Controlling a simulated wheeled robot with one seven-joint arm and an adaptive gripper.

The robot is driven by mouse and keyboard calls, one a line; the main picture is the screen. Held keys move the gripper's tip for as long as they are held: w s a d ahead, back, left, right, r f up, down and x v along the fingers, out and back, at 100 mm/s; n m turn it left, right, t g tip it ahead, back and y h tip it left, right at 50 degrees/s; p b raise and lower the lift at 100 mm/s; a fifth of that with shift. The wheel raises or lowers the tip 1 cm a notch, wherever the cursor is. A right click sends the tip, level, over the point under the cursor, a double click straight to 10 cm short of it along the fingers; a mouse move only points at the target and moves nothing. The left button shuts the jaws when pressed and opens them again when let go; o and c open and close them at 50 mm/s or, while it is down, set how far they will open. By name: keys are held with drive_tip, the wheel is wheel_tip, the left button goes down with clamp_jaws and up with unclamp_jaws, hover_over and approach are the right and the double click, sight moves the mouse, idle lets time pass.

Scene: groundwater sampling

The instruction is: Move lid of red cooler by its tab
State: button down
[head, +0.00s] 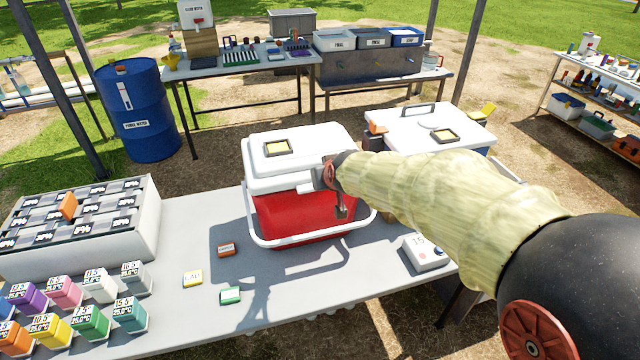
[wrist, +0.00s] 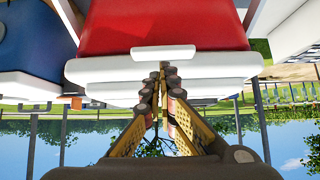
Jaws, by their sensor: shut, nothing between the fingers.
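The red cooler (head: 300,216) stands on the grey table with its white lid (head: 300,160) on top. The lid lies across the cooler's red body, which also shows upside down in the wrist view (wrist: 160,25). A white tab (wrist: 164,52) sticks out from the lid's edge over the red wall. My gripper (head: 335,195) is at the cooler's front right side, by the lid's edge. In the wrist view its fingertips (wrist: 162,72) are together with nothing between them, close to the tab. I cannot tell whether they touch it.
A second cooler (head: 430,125) with a white lid stands close behind on the right. A small white meter (head: 426,252) sits right of the cooler's tray. Small coloured blocks and a white rack (head: 145,235) occupy the table's left.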

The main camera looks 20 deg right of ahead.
drive_tip(key=s+a+f+g, duration=0.15)
drive_tip(key=s+f, duration=0.25)
drive_tip(key=s, duration=0.5)
drive_tip(key=s+f+g, duration=0.2)
drive_tip(key=s+f, duration=0.2)
drive_tip(key=s, duration=0.6)
drive_tip(key=s+r, duration=1)
drive_tip(key=s, duration=0.5)
drive_tip(key=shift+s+d+r+g, duration=0.25)
drive_tip(key=shift+r+g, duration=0.05)
drive_tip(key=shift+g, duration=0.05)
